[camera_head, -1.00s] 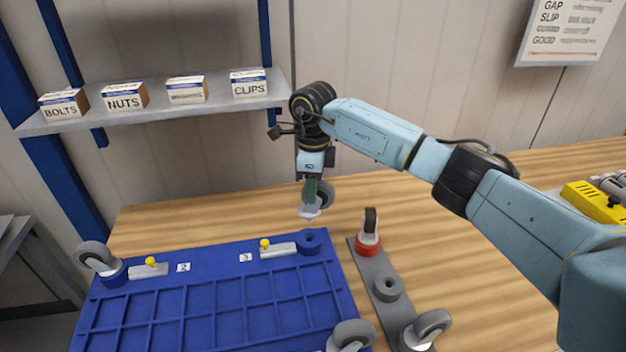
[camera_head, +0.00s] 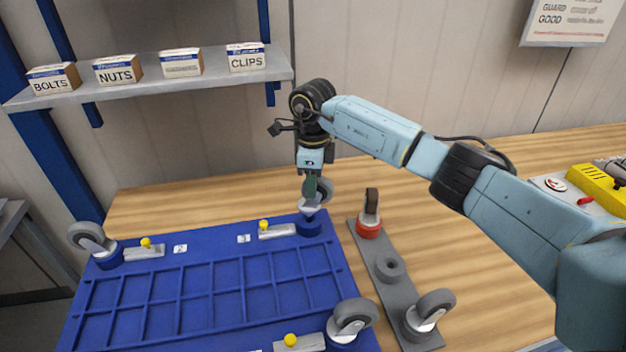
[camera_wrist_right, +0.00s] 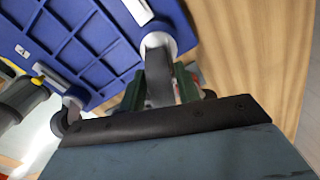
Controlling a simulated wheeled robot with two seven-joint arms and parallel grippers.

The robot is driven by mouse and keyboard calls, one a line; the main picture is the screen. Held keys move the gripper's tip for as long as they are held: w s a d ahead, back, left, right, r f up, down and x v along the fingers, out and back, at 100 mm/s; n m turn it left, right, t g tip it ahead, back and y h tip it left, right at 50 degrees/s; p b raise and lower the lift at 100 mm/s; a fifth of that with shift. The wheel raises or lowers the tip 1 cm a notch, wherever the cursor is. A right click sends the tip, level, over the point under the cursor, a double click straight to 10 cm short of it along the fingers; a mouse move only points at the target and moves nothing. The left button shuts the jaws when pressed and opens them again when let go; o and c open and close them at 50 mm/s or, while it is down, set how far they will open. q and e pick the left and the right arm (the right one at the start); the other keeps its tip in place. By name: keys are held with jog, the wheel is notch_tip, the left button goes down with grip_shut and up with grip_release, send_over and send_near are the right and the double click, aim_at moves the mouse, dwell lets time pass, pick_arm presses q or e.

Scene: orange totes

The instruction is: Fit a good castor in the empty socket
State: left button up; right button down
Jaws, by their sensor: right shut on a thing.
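My right gripper (camera_head: 311,186) is shut on a grey-wheeled castor (camera_head: 322,192) at the far right corner of the blue tray (camera_head: 206,262). The castor is upright, its lower end at the blue ring socket (camera_head: 309,225); I cannot tell how deep it sits. In the right wrist view the castor (camera_wrist_right: 159,72) stands between the green fingers, over the tray corner. Other castors stand at the tray's far left corner (camera_head: 88,237) and near right corner (camera_head: 353,316). My left gripper is not in view.
A grey rack (camera_head: 376,262) right of the tray has a castor in a red ring (camera_head: 369,215), an empty ring (camera_head: 390,267) and a grey-wheeled castor (camera_head: 431,310). A shelf (camera_head: 150,105) with several boxes is behind. Yellow equipment (camera_head: 600,190) stands at right.

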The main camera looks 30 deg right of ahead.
jog(key=shift+f+b, duration=1.05)
jog(key=shift+f, duration=0.45)
jog(key=shift+f, duration=0.35)
jog(key=c, duration=0.9)
grip_release()
jog(key=shift+f, duration=0.1)
notch_tip(320, 180, up, 14)
jog(key=shift+f+b, duration=0.25)
jog(key=shift+b, duration=0.2)
